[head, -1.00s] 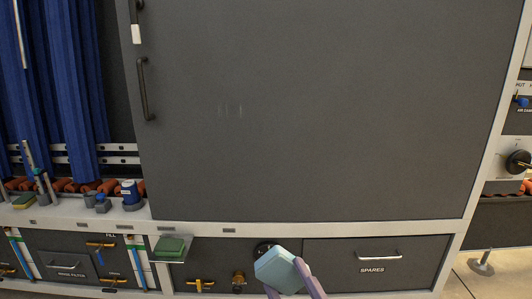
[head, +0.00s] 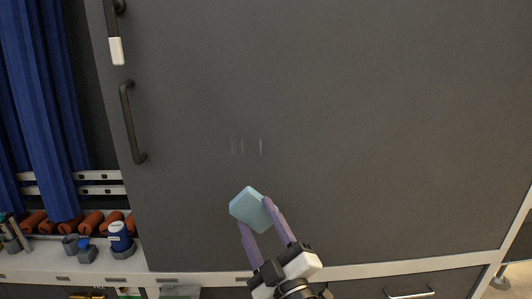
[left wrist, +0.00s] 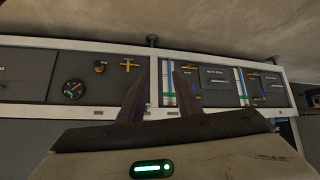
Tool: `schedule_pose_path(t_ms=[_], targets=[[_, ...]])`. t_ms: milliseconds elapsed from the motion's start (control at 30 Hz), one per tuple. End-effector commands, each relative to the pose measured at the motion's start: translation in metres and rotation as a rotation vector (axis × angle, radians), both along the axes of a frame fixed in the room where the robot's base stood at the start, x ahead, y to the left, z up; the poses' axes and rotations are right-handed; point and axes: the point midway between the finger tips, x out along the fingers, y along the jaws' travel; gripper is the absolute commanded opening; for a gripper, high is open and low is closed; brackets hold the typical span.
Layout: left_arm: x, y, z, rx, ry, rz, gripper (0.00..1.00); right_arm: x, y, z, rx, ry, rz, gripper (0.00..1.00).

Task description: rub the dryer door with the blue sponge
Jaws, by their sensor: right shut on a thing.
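The dryer door (head: 350,120) is a large dark grey panel filling most of the head view. A few faint pale vertical streaks (head: 245,147) show on it, left of centre. The light blue sponge (head: 249,208) is held tilted by my right gripper (head: 258,218), whose purple fingers are shut on it. The sponge is in front of the lower door, below the streaks; I cannot tell whether it touches the door. My left gripper does not show in the head view. In the left wrist view its two dark fingers (left wrist: 155,95) stand apart with nothing visible between them.
A black door handle (head: 130,122) is on the door's left side. Blue curtains (head: 45,110) hang at the left. A ledge below them holds orange rolls (head: 90,222) and a blue-and-white container (head: 119,236). A drawer handle (head: 411,294) is at bottom right.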

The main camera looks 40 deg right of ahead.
Motion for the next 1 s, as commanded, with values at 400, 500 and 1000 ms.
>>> schedule_pose_path(t_ms=[400,500,1000], targets=[[0.001,0.010,0.032,0.014,0.003,0.019,0.31,0.019,-0.044,0.084,-0.002,-0.004,-0.066,0.32],[0.002,0.011,0.032,0.015,0.003,0.021,0.31,0.021,-0.049,0.089,-0.003,-0.003,-0.072,0.32],[-0.001,0.010,0.030,0.012,0.010,0.020,0.31,0.058,-0.072,0.088,-0.005,-0.001,-0.073,0.32]])
